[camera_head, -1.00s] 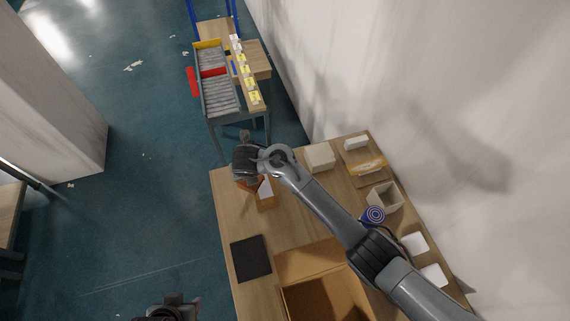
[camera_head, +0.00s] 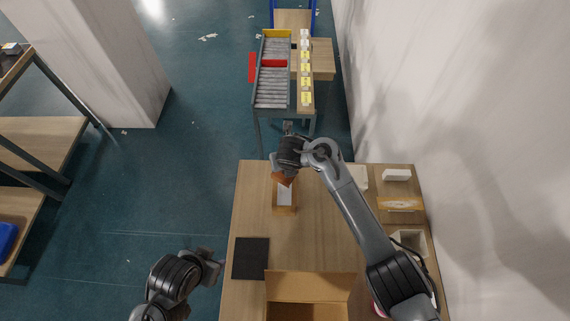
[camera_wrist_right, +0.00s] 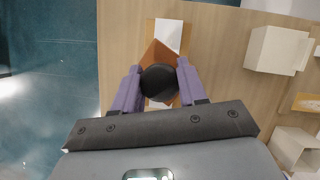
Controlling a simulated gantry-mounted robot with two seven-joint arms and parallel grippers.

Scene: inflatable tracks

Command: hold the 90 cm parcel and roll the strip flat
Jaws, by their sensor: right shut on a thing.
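A narrow brown carton (camera_head: 284,208) with a white label lies on the table near its far left part. It also shows in the right wrist view (camera_wrist_right: 154,30). My right gripper (camera_wrist_right: 158,78) is above it, its purple fingers shut on a dark round knob (camera_wrist_right: 159,82) with an orange-brown part (camera_wrist_right: 155,54) under it. This tool (camera_head: 284,180) covers part of the carton; I cannot tell whether it touches. I cannot make out a strip. My left gripper (camera_head: 208,264) is beside the table's left edge, apart from the carton; its jaws are unclear.
A black mat (camera_head: 251,258) and an open cardboard box (camera_head: 308,286) are on the table's near part. Small boxes and trays (camera_head: 398,204) line the right side by the wall. A roller conveyor (camera_head: 272,88) stands beyond the table. The table's middle is clear.

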